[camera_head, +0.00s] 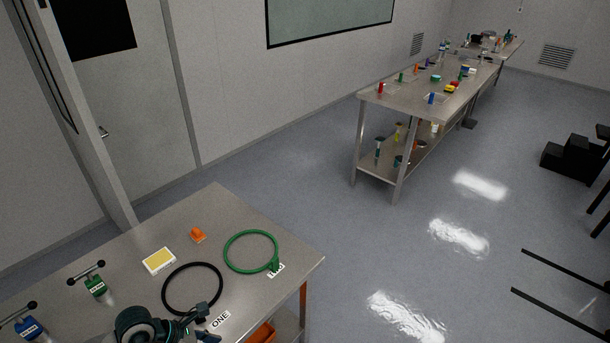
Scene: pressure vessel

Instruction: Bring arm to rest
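One arm of mine, which I take for the left, shows at the bottom edge, low over the near table (130,240). Its dark gripper (203,322) points right, near the black ring (165,295) and the label reading ONE (219,320). Its two fingers look apart, with nothing visible between them. The lower finger is partly cut off by the picture edge. Whether the gripper touches the ring or the table cannot be told. My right gripper is not in view.
The near table also holds a green ring (228,246), an orange piece (198,235), a yellow-and-white block (159,261), and green (96,287) and blue (30,328) handled valves. A second table (385,96) with many small items stands far back. Open floor (330,230) lies between.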

